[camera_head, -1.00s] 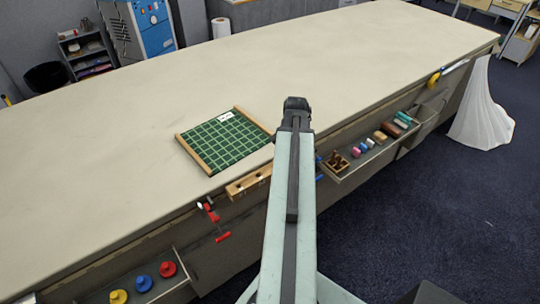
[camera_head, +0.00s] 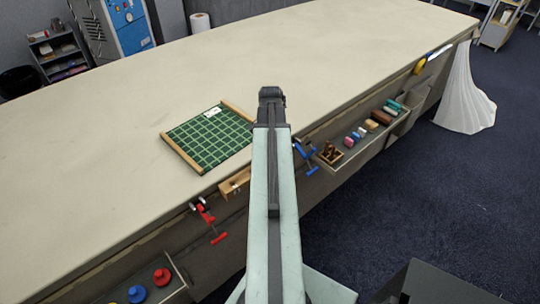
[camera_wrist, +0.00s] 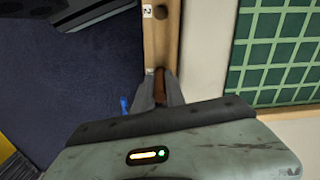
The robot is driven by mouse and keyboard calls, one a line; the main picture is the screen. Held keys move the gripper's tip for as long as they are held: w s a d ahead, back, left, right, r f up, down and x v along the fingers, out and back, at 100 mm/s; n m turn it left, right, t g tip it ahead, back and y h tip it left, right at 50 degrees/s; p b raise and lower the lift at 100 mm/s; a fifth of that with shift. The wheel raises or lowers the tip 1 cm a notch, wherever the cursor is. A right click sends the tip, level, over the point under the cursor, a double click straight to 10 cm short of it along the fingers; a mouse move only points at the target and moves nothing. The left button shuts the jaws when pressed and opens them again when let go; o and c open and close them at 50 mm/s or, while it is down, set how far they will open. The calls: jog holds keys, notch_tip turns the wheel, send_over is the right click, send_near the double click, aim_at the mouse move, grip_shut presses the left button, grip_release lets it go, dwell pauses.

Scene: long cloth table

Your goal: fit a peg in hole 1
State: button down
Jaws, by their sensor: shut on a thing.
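In the wrist view a brown peg (camera_wrist: 160,82) is held between the fingers of my gripper (camera_wrist: 160,92), which is shut on it. The peg is over the near part of a wooden block (camera_wrist: 161,35); whether its lower end is in a hole or above it I cannot tell. A dark hole (camera_wrist: 161,12) shows farther up the block, beside a label "2" (camera_wrist: 147,12). Hole 1 is not visible. In the head view part of the block (camera_head: 236,182) shows at the table's front edge, left of my arm, which hides the rest. My gripper's fingers are hidden there.
A green gridded mat (camera_head: 210,135) lies on the table behind the block. A red clamp (camera_head: 206,215) and a blue clamp (camera_head: 305,155) sit at the front edge. A wooden box of pegs (camera_head: 329,153) stands in an open drawer (camera_head: 355,147). Most of the tabletop is clear.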

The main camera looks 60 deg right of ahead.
jog(key=shift+w+a, duration=0.1)
jog(key=shift+w, duration=0.05)
jog(key=c, duration=1.8)
grip_release()
jog(key=shift+f, duration=0.15)
jog(key=o, duration=0.4)
notch_tip(320, 180, up, 13)
jog(key=p, duration=1.2)
jog(key=shift+f+p, duration=0.15)
jog(key=shift+p, duration=0.15)
jog(key=shift+f, duration=0.15)
